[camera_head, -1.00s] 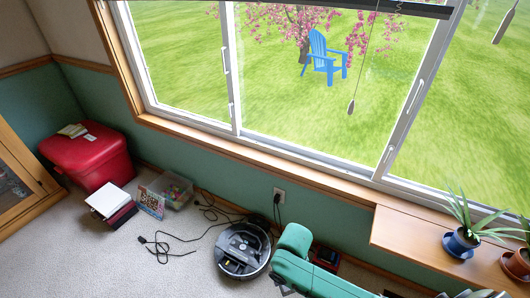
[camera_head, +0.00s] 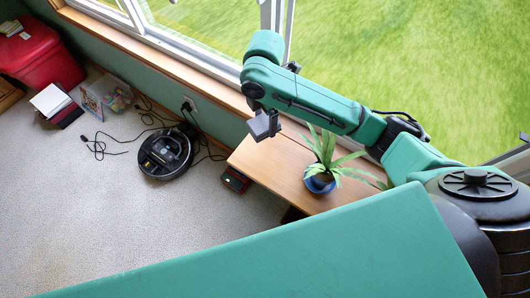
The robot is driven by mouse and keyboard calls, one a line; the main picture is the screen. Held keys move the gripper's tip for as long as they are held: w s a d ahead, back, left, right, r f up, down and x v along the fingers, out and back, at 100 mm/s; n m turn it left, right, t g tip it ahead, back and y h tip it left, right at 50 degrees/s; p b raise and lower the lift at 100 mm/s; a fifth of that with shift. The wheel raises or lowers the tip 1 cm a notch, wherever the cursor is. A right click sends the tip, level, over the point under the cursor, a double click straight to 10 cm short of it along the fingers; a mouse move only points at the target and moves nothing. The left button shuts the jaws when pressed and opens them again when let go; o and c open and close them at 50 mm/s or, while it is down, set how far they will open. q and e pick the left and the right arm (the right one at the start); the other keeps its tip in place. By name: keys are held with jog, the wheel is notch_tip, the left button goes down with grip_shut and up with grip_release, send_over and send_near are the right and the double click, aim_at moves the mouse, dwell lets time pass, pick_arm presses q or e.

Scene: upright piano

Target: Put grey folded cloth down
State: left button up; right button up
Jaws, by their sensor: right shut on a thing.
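My right gripper (camera_head: 268,117) is at the end of my green arm, which comes in from the right in the head view. It points down and is shut on a small grey thing, the grey folded cloth (camera_head: 260,128). Gripper and cloth are small and close in colour, so their outlines are hard to part. They show over the left back part of a wooden shelf top (camera_head: 280,162), by its edge; I cannot tell the height above it. My left gripper is not in view.
A potted plant (camera_head: 322,172) in a blue pot stands on the wooden top, right of the gripper. On the floor are a robot vacuum (camera_head: 166,152), cables, a clear bin (camera_head: 117,97), a white-topped stack (camera_head: 50,100) and a red box (camera_head: 40,55). The left part of the wooden top is clear.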

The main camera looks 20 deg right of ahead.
aim_at(262, 129)
jog(key=r+n, duration=0.1)
jog(key=n, duration=0.1)
jog(key=a+r+n, duration=0.1)
jog(key=r+n, duration=0.1)
jog(key=shift+w, duration=0.2)
jog(key=shift+d+f+n+b, duration=0.15)
jog(key=shift+n+b, duration=0.15)
jog(key=shift+n, duration=0.3)
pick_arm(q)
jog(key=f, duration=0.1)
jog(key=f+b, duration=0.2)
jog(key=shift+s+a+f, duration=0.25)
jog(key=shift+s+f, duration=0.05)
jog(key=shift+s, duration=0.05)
pick_arm(e)
notch_tip(262, 129, down, 19)
jog(key=shift+d+f, duration=0.1)
jog(key=shift+f, duration=0.05)
jog(key=shift+f, duration=0.1)
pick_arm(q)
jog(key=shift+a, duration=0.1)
pick_arm(e)
jog(key=o, duration=1.1)
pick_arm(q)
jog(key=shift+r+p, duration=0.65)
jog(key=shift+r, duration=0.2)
pick_arm(e)
notch_tip(262, 129, up, 12)
jog(key=shift+r, duration=0.15)
